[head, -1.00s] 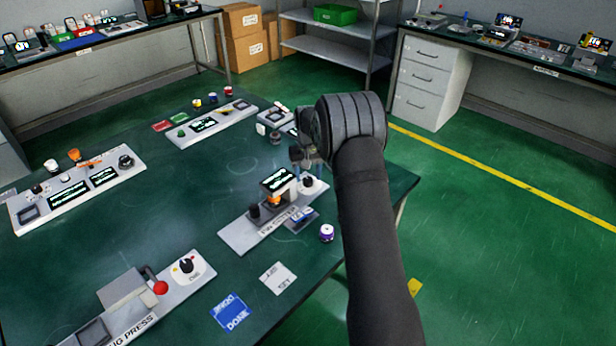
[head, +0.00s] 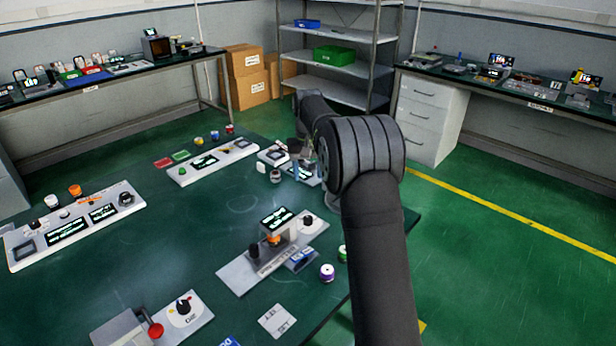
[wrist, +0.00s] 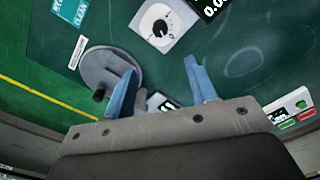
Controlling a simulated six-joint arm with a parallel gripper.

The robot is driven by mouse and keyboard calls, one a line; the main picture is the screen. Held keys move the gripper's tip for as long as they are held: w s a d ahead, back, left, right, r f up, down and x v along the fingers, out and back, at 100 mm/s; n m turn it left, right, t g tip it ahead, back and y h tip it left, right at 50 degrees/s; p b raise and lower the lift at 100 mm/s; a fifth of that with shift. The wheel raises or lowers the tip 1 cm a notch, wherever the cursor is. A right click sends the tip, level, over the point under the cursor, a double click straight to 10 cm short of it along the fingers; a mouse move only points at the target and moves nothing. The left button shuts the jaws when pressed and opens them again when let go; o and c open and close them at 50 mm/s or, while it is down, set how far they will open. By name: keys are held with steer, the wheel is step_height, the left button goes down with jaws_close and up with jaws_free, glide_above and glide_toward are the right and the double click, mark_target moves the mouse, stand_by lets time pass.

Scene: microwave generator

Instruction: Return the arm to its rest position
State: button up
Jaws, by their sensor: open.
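My gripper (head: 303,153) is small in the head view, above the far right part of the green table (head: 120,265), partly hidden by my arm. In the wrist view its two blue fingers (wrist: 164,88) are spread apart, with nothing visibly held between them. The wrist view shows a grey round device (wrist: 108,70) with a black knob beside the left finger. A white dial box (wrist: 163,24) lies beyond the fingertips. I cannot tell the gripper's exact height above the table.
A white device with a screen (head: 275,250) stands mid-table, with a purple-and-white jar (head: 327,272) beside it. A long panel (head: 75,225) is at the left and another (head: 212,162) at the back. Metal shelving (head: 335,85) and a drawer cabinet (head: 430,115) stand behind.

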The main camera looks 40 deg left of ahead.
mark_target(308, 218)
steer(key=shift+f, duration=0.1)
step_height(308, 218, down, 17)
steer(key=shift+f, duration=0.15)
stand_by(0.5)
stand_by(0.4)
steer(key=n, duration=0.4)
steer(key=s+d+r+n+y, duration=0.1)
steer(key=d+r+n, duration=0.2)
steer(key=r, duration=1.9)
steer(key=shift+s+d+r+n+t, duration=0.15)
steer(key=shift+s+r+n+t, duration=0.2)
steer(key=shift+n, duration=1.95)
stand_by(0.7)
